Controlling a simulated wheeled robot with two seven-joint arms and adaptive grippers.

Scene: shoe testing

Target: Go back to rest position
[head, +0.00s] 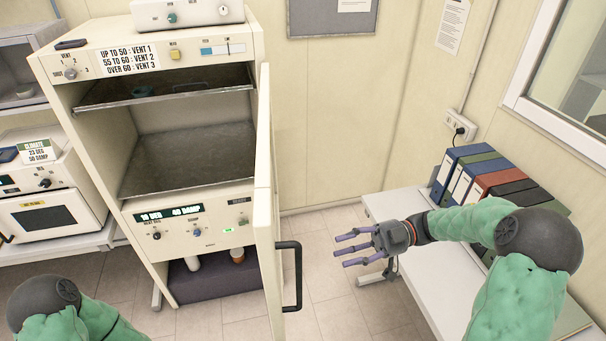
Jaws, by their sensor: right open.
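My right gripper (357,247) is at the right in the head view, its purple fingers spread open and empty. Of my left arm, only a dark joint and green sleeve show in the bottom left corner. My left gripper is out of view.
The tall cream cabinet (205,195) has its door (265,170) standing open, sticking out toward me. Several binders (468,170) stand on the white table, close to my right arm. A small oven (45,212) stands at the left. Open floor (340,310) lies between door and table.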

